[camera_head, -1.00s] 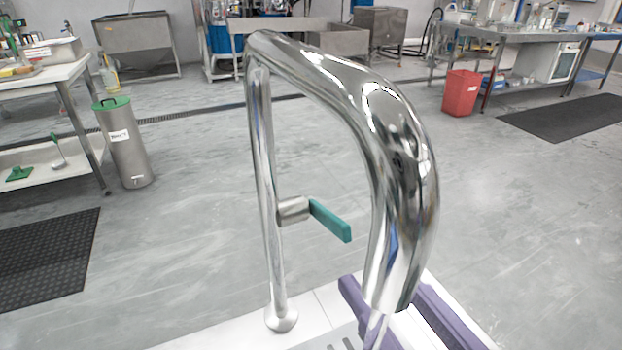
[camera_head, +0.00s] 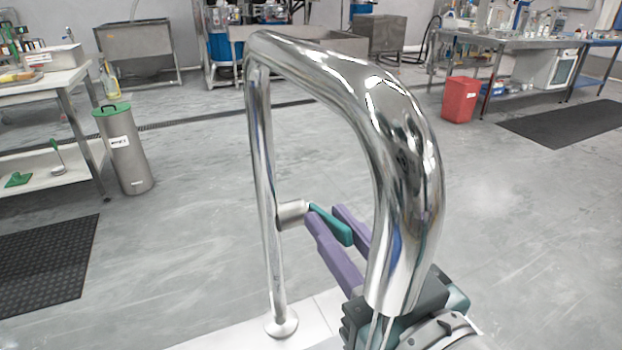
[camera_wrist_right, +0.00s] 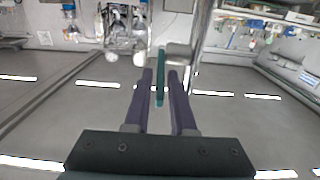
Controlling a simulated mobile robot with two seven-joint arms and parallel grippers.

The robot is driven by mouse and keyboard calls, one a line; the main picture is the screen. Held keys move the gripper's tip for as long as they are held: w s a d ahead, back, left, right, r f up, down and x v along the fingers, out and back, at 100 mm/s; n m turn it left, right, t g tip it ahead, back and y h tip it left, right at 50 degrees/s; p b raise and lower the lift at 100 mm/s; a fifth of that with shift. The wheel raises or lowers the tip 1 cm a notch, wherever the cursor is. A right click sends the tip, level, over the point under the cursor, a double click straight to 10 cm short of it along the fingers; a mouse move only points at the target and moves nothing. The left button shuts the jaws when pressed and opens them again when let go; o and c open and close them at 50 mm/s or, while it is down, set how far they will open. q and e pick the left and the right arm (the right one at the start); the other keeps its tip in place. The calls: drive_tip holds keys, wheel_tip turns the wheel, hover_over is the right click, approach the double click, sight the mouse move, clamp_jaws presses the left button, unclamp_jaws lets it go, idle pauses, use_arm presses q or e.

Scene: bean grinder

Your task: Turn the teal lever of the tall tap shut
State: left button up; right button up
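The tall tap is a shiny chrome pipe (camera_head: 262,170) that rises from a round foot and bends over to a thick spout (camera_head: 405,200) near me. The teal lever (camera_head: 330,226) sticks out from a short metal stub (camera_head: 292,213) on the upright pipe, pointing right and toward me. It also shows in the right wrist view (camera_wrist_right: 160,82). My right gripper (camera_head: 326,212) is open, its purple fingers on either side of the lever. In the right wrist view, the lever lies between the fingers (camera_wrist_right: 160,72), with gaps visible. The spout hides part of this gripper. My left gripper is not in view.
The tap stands on a white surface (camera_head: 316,318). A thin clear streak (camera_head: 376,332) hangs below the spout. A steel canister with a green lid (camera_head: 125,150), a red bin (camera_head: 460,100) and workbenches stand farther off on open grey floor.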

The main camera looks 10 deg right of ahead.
clamp_jaws()
idle(1.1)
